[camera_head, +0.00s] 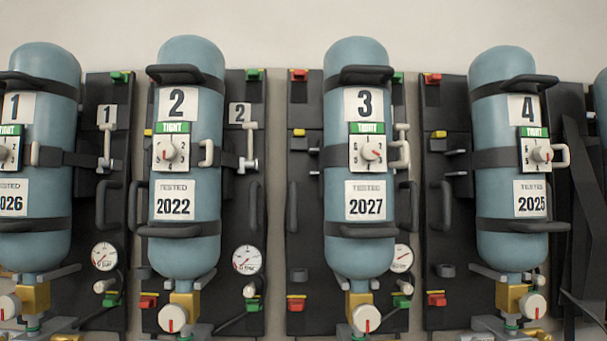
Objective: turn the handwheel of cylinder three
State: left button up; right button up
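Cylinder three (352,210) is a light blue bottle standing upright right of centre, with a "3" label (363,104) and a "TESTED 2027" label (365,201). Its handwheel (366,318) seems to be the round white knob with a red mark at the bottom of the view, on the brass valve (355,297) under the bottle. The knob's lower edge is near the picture's bottom edge. Higher on the bottle is a dial (371,151) with a green "TIGHT" strip and a red pointer. Neither gripper is in view, and nothing touches the knob.
Cylinder one (40,150), cylinder two (185,215) and cylinder four (498,180) stand alongside on dark backplates, each with a similar white knob below. Black handles (366,75) and straps stick out. A gauge (401,258) sits right of cylinder three. Dark angled shapes fill the right edge.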

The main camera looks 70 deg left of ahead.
aim_at(366, 319)
jog(key=u, duration=2)
